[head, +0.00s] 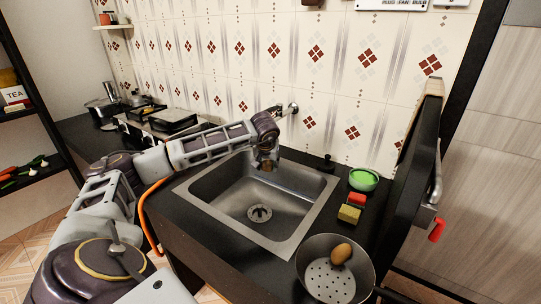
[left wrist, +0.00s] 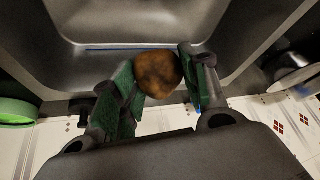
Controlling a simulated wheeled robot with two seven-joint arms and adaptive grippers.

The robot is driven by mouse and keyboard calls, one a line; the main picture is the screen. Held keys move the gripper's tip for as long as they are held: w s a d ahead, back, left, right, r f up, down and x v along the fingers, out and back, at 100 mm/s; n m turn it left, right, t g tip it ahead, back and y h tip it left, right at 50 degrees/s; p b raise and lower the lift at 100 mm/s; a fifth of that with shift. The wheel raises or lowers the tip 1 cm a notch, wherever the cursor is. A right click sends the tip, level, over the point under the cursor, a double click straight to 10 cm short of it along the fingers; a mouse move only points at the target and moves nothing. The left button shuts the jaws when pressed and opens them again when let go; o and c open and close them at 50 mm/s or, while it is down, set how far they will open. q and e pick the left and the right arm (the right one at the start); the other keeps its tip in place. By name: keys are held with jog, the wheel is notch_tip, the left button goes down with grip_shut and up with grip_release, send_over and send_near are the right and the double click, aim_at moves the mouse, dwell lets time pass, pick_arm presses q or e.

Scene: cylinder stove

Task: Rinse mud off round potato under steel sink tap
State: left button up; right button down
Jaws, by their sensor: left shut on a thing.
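My left gripper (head: 266,160) is over the back part of the steel sink (head: 215,190), close to the tiled wall. It is shut on a round brown potato (left wrist: 158,74) with darker patches, held between the green finger pads in the left wrist view. In the head view only a small brown bit of this potato shows below the fingers. A metal tap fitting (head: 291,108) shows on the wall behind my left arm; its spout is hidden, and I cannot tell whether water runs. My right gripper is not in view.
A steel colander (head: 318,285) at the front right holds a smooth brown roundish item (head: 341,253). A stove (head: 165,125) is at the left. The sink floor is clear.

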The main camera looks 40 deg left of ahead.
aim_at(270, 168)
pick_arm(q)
jog(key=shift+s+d+r+p, duration=0.55)
jog(key=shift+s+d+r, duration=0.1)
jog(key=shift+s+r, duration=0.3)
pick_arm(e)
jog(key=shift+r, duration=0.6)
